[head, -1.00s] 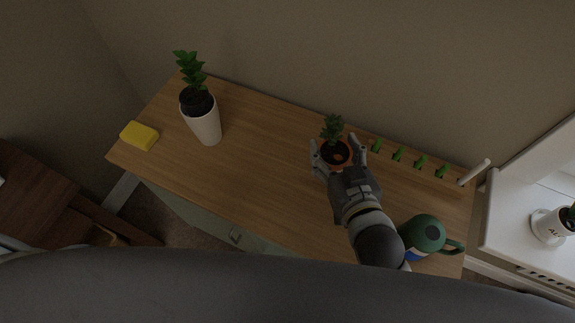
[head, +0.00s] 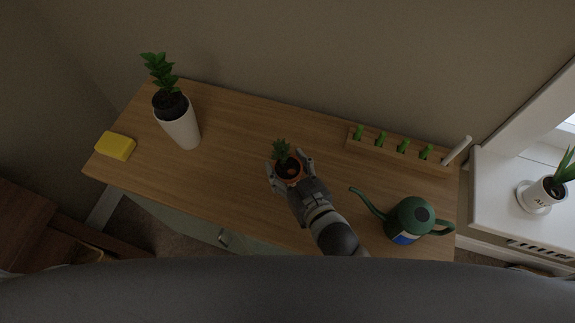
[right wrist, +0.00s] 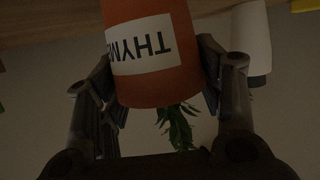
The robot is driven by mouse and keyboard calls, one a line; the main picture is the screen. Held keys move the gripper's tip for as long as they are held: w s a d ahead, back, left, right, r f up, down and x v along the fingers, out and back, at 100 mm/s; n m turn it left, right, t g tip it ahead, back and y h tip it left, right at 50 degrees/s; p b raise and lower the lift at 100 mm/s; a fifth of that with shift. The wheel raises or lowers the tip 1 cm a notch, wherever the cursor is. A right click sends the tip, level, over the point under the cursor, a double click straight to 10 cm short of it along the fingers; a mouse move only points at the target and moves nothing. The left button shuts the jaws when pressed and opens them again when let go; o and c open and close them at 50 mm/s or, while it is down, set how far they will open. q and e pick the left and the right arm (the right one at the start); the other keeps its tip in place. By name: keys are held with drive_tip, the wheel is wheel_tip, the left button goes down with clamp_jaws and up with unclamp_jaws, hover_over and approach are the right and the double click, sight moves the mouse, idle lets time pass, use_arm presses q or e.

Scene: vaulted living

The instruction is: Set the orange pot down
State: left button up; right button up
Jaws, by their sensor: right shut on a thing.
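The orange pot (head: 290,174) holds a small green plant and dark soil. It is over the middle of the wooden table (head: 238,190). My right gripper (head: 290,171) is shut on the orange pot, with a finger on each side. In the right wrist view the orange pot (right wrist: 180,80) shows a white label reading "THYM", upside down, between the two fingers. I cannot tell whether the pot's base touches the table. My left gripper is not in view.
A tall white pot (head: 182,131) with a plant and a yellow sponge (head: 115,146) are at the left. A wooden rack (head: 400,153) with several green pieces is at the back right. A green watering can (head: 408,217) is at the front right. Bare tabletop surrounds the gripper.

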drive_tip(key=o, duration=1.4)
drive_tip(key=shift+f, duration=0.1)
drive_tip(key=shift+c, duration=0.2)
drive_tip(key=shift+s+r, duration=0.1)
drive_tip(key=shift+r, duration=0.1)
drive_tip(key=b+v, duration=0.1)
drive_tip(key=v, duration=1.1)
